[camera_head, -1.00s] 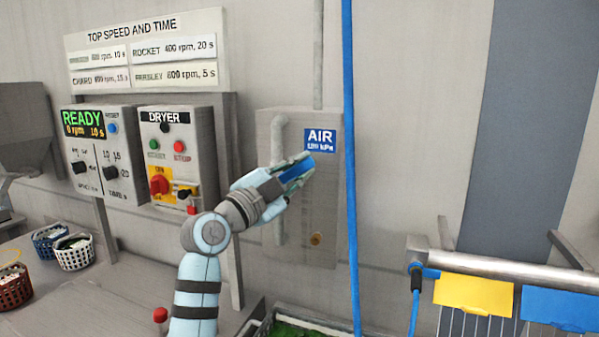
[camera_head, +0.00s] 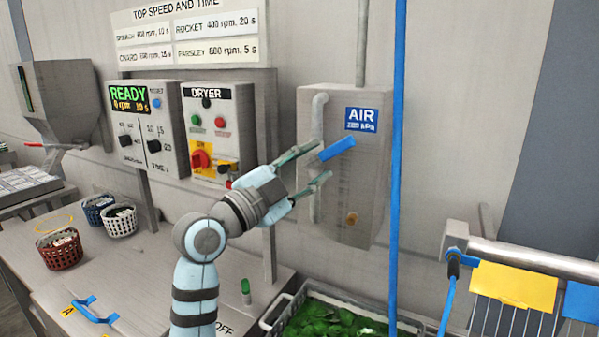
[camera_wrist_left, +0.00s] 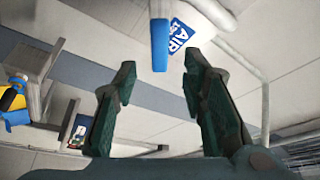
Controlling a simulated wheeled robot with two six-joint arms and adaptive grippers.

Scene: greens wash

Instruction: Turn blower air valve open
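The blower air valve has a blue handle (camera_head: 337,149) on the grey box under the blue AIR sign (camera_head: 361,119). The handle slants, its free end lower left and its other end upper right. My left gripper (camera_head: 325,161) is open, with its fingers spread just left of and around the handle's end in the head view. In the left wrist view the blue handle (camera_wrist_left: 160,45) stands beyond and between the open fingertips (camera_wrist_left: 158,72), with nothing held. Contact is not visible. My right gripper is not in view.
The dryer panel (camera_head: 217,132) and the READY control box (camera_head: 148,122) are left of the gripper. A blue vertical hose (camera_head: 398,170) runs right of the valve box. A crate of greens (camera_head: 270,322) stands below. Small baskets (camera_head: 60,252) sit at left.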

